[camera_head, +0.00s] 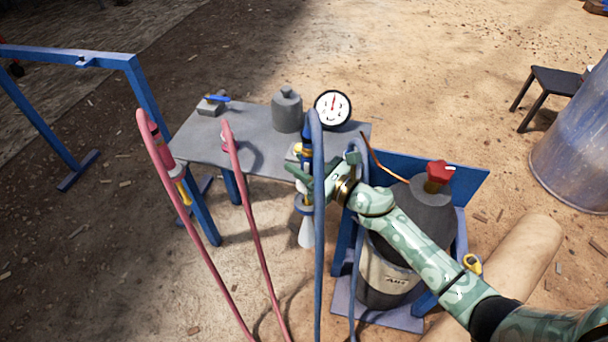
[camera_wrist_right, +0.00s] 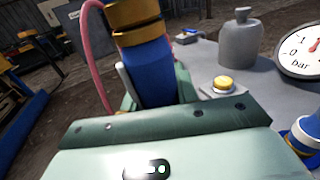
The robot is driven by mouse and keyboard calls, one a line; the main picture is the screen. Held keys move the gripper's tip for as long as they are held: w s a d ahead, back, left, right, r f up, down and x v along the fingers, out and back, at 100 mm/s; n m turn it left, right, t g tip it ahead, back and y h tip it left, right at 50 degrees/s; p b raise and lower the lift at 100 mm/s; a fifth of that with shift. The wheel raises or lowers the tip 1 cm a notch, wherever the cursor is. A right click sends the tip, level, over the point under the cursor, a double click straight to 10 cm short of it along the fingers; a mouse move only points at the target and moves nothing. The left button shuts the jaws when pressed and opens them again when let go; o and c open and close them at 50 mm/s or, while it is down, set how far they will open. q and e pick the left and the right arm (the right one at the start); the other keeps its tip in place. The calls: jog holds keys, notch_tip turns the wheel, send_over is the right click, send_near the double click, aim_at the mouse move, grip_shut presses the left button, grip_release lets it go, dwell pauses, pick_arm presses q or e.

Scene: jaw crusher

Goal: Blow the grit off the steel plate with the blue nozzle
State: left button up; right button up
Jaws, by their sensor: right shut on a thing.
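My right gripper (camera_head: 308,180) is shut on the blue nozzle, whose blue body and brass rings (camera_wrist_right: 150,70) stand between the jaws in the right wrist view. In the head view its pale cone end (camera_head: 306,234) points down in front of the grey table's near edge. A blue hose (camera_head: 318,260) runs down beside it. The grey steel top (camera_head: 250,122) of the table lies behind the gripper; I cannot make out grit on it. My left gripper is not in view.
A pressure gauge (camera_head: 332,108), a grey bottle-shaped weight (camera_head: 287,112) and a small block (camera_head: 212,104) with a blue piece stand on the table. Pink hoses (camera_head: 245,180) hang at left. A grey vessel with a red knob (camera_head: 438,174) stands at right. A blue frame (camera_head: 70,56) is far left.

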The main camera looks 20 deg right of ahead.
pick_arm(q)
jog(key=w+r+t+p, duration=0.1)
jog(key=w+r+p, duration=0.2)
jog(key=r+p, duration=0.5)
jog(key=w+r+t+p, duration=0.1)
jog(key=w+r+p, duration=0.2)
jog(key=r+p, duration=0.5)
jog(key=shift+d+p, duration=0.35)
jog(key=shift+p, duration=0.2)
pick_arm(e)
notch_tip(320, 180, up, 25)
jog(key=shift+r, duration=0.15)
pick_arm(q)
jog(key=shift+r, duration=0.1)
